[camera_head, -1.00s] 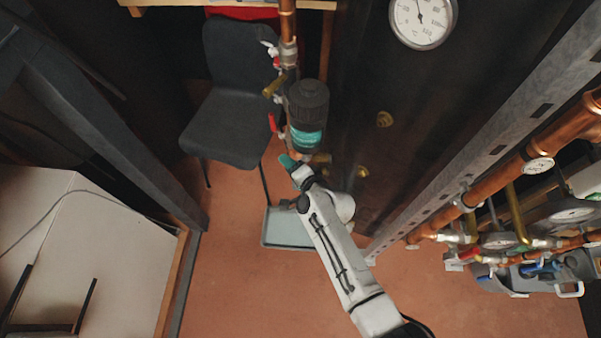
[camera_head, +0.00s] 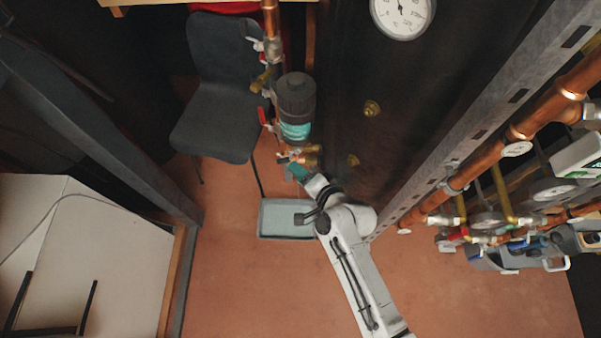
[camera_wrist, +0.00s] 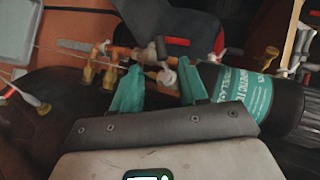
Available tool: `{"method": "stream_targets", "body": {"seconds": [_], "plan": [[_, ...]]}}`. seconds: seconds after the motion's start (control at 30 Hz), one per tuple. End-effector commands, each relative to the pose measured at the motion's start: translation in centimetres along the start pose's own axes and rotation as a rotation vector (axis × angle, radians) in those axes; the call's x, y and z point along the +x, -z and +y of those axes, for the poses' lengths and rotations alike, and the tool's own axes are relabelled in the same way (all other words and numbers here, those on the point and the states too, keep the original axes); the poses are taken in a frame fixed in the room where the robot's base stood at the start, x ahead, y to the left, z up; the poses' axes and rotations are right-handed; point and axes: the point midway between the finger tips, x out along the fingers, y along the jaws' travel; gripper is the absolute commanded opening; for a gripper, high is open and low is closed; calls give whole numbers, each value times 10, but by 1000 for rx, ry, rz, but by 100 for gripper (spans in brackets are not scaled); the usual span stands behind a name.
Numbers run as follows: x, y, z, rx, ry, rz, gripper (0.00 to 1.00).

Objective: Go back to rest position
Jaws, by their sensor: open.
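My gripper (camera_head: 297,172) with teal fingers is at the end of my white arm, just below the pipe fittings under a dark cylinder with a teal band (camera_head: 296,108). In the wrist view, the two teal fingers of my gripper (camera_wrist: 160,88) stand apart with nothing held between them. Brass and copper valve fittings (camera_wrist: 125,55) lie beyond the fingertips. The teal-labelled black cylinder (camera_wrist: 250,95) is close on the right of the fingers. I cannot tell the exact gap to the fittings.
A dark tank with a dial gauge (camera_head: 402,14) stands right of the gripper. A metal rail (camera_head: 490,115) and copper pipes (camera_head: 545,105) run along the right. A black chair (camera_head: 218,105) is at upper left. A grey tray (camera_head: 285,219) lies on the open reddish floor.

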Motion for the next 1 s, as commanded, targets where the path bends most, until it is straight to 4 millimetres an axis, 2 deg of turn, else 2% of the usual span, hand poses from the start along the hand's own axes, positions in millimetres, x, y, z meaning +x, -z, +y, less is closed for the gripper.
{"method": "stream_targets", "body": {"seconds": [0.37,0.47,0.53,0.67,0.77,0.87,0.9,1.0], "plan": [[-1,0,1,-7,-4,-2,43],[-13,2,6,-58,-38,-19,43],[-31,5,15,-129,-91,-43,43],[-85,14,40,-314,-252,-114,43],[-140,22,62,-449,-405,-180,43],[-202,28,80,-553,-569,-254,43],[-229,29,86,-585,-634,-285,43],[-289,29,96,-633,-778,-362,43]]}}
